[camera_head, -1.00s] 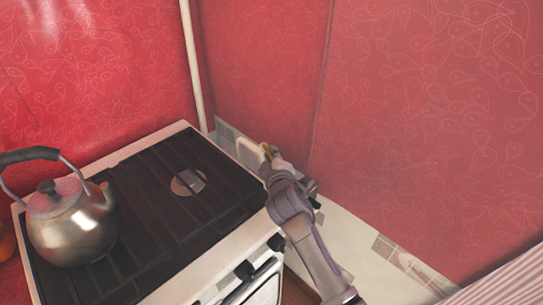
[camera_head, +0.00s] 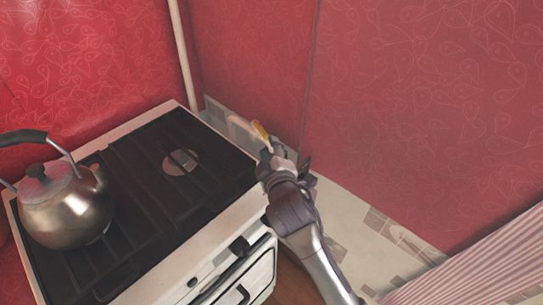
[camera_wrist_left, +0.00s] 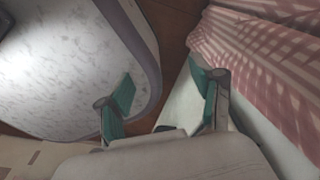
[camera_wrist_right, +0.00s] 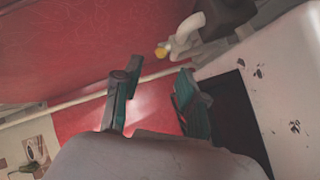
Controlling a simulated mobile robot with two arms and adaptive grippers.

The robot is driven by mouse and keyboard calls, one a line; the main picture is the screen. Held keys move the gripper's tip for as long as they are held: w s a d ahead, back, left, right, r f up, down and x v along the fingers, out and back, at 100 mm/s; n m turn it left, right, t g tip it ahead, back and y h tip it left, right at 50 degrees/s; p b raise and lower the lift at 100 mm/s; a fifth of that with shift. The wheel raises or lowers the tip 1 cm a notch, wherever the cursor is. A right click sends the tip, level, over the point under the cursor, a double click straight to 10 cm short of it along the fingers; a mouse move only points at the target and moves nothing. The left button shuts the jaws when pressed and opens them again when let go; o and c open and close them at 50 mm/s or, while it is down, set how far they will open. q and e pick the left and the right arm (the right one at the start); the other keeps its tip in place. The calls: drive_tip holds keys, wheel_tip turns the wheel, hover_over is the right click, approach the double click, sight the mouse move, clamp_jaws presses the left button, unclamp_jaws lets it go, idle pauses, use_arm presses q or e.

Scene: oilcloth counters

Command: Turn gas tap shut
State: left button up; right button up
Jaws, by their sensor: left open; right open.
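The gas tap's yellow handle (camera_head: 260,131) shows behind the stove's far right corner, just beyond my right gripper (camera_head: 271,152). In the right wrist view, the yellow handle (camera_wrist_right: 162,50) sits at the end of a pale curved pipe (camera_wrist_right: 187,34). It lies ahead of my right gripper (camera_wrist_right: 162,86), whose fingers are apart with nothing between them. From the head, my right gripper hides the tap's lower part. My left gripper (camera_wrist_left: 163,86) shows only in its own wrist view, open and empty.
The stove (camera_head: 225,196) stands left of my right arm, with a metal kettle (camera_head: 68,210) on its near left. A white vertical pipe (camera_head: 183,55) runs up the red wall (camera_head: 250,60). A pink striped cloth (camera_wrist_left: 260,60) lies right of my left gripper.

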drive_tip(key=shift+v, duration=1.45)
